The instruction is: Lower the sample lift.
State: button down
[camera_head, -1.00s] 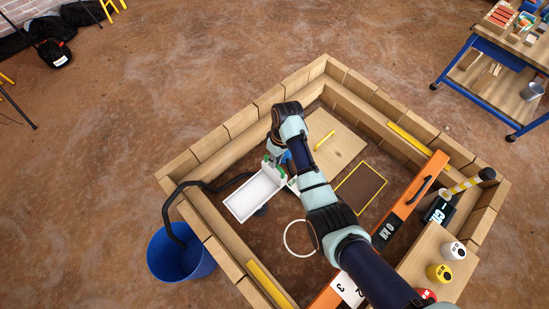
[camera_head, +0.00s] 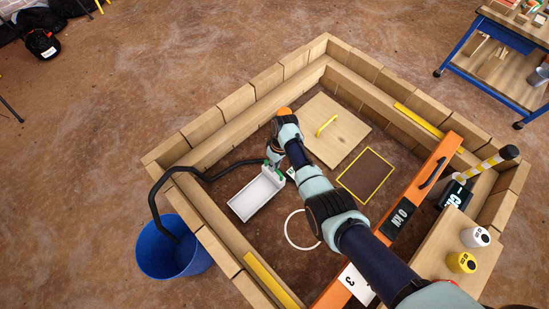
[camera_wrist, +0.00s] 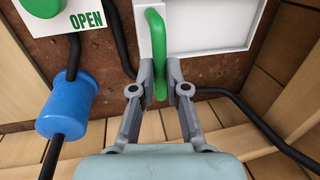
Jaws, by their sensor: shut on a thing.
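A white rectangular tray (camera_head: 258,194) with a raised rim sits inside the wooden frame; its support is hidden. It also shows at the top of the wrist view (camera_wrist: 212,28). A green handle (camera_wrist: 156,35) stands at the tray's edge. My gripper (camera_wrist: 160,76) is shut on this handle, one finger on each side. In the head view my gripper (camera_head: 276,165) is small and partly hidden by my arm at the tray's far end. I cannot tell which part is the sample lift.
A white OPEN plate (camera_wrist: 85,20) with a green knob and a blue cylinder (camera_wrist: 66,104) on a black hose are close left of my gripper. The timber wall (camera_head: 205,133) surrounds the pit. An orange beam (camera_head: 422,180) crosses the right side. A blue bucket (camera_head: 160,255) stands outside.

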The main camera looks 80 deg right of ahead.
jog(key=shift+a+f, duration=0.1)
jog(key=shift+f, duration=0.2)
jog(key=c, duration=1.2)
grip_release()
jog(key=shift+r, duration=0.1)
jog(key=r, duration=0.4)
jog(key=s+d+r, duration=0.1)
jog(key=r, duration=0.3)
jog(key=d+r, duration=0.1)
jog(key=r, duration=0.2)
jog(key=shift+s+d+r, duration=0.1)
jog(key=shift+s+r, duration=0.05)
jog(key=shift+r, duration=0.25)
